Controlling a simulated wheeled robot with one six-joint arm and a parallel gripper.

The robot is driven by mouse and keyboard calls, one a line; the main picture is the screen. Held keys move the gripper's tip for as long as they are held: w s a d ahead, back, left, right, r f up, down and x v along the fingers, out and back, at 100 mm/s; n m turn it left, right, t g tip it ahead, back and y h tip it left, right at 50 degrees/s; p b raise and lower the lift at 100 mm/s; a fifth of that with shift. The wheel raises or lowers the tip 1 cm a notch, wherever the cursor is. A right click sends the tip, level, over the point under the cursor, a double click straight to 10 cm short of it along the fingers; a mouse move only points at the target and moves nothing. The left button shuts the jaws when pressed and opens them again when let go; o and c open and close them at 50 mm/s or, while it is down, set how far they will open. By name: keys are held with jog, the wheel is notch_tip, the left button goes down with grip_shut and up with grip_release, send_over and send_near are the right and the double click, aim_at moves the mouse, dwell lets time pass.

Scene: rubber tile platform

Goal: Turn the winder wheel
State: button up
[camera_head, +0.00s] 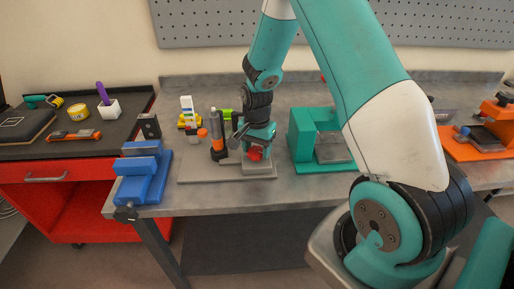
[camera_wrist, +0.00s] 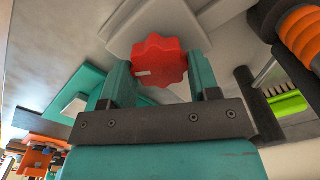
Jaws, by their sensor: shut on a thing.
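The winder wheel is a small red lobed knob with a pale mark (camera_wrist: 160,62), on a light grey block (camera_wrist: 130,28) of the winder. In the head view my gripper (camera_head: 256,140) comes down from above, partly covering the wheel. A dark spool with an orange band (camera_head: 216,140) stands upright on the same base, left of my gripper.
A blue vise (camera_head: 142,176) is on the bench's left corner. A teal machine (camera_head: 306,140) stands close to the right of my gripper. An orange fixture (camera_head: 478,143) is far right. A red tool cart (camera_head: 95,190) stands left.

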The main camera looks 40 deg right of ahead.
aim_at(257, 150)
jog(key=o, duration=0.9)
jog(key=shift+r, duration=0.1)
notch_tip(257, 150, up, 17)
jog(key=shift+r+b, duration=0.15)
jog(key=shift+b, duration=0.65)
